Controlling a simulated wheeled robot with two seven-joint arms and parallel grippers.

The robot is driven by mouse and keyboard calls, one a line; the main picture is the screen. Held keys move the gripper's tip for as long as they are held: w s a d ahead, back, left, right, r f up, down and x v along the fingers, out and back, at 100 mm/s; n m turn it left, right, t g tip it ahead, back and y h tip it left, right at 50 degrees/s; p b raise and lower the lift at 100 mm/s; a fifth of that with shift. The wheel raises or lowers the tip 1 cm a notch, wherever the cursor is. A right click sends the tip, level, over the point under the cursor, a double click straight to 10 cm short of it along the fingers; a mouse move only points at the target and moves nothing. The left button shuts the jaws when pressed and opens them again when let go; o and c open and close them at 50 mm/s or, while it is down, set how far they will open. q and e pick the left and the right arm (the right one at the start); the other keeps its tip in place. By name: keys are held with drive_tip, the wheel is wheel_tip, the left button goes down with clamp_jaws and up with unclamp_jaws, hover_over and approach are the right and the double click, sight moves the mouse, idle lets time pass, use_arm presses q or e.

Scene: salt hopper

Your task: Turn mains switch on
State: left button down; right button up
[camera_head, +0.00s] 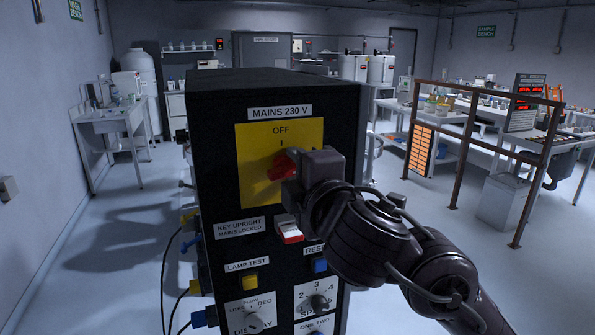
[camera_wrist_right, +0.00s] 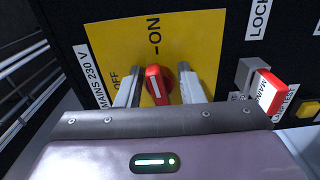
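The mains switch is a red knob (camera_head: 281,166) on a yellow plate (camera_head: 252,150) under the label MAINS 230 V. OFF is printed at the plate's top in the head view. In the right wrist view the red knob (camera_wrist_right: 157,84) shows a white line running up and down the picture, in line with the ON mark (camera_wrist_right: 154,38). My right gripper (camera_head: 293,178) is at the plate. Its two fingers stand either side of the knob, with small gaps visible between fingers and knob. The gripper partly hides the plate in the head view. My left gripper is out of view.
Below the plate are a red-and-white key tag (camera_head: 290,231), a yellow lamp test button (camera_head: 250,281), a blue button (camera_head: 320,265) and dials. Cables hang at the cabinet's left side. A brown railing (camera_head: 455,150) and benches stand at the right.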

drive_tip(key=shift+s+d, duration=0.2)
drive_tip(key=shift+s, duration=0.15)
drive_tip(key=p+v, duration=0.1)
drive_tip(key=v, duration=0.6)
drive_tip(key=shift+a, duration=0.15)
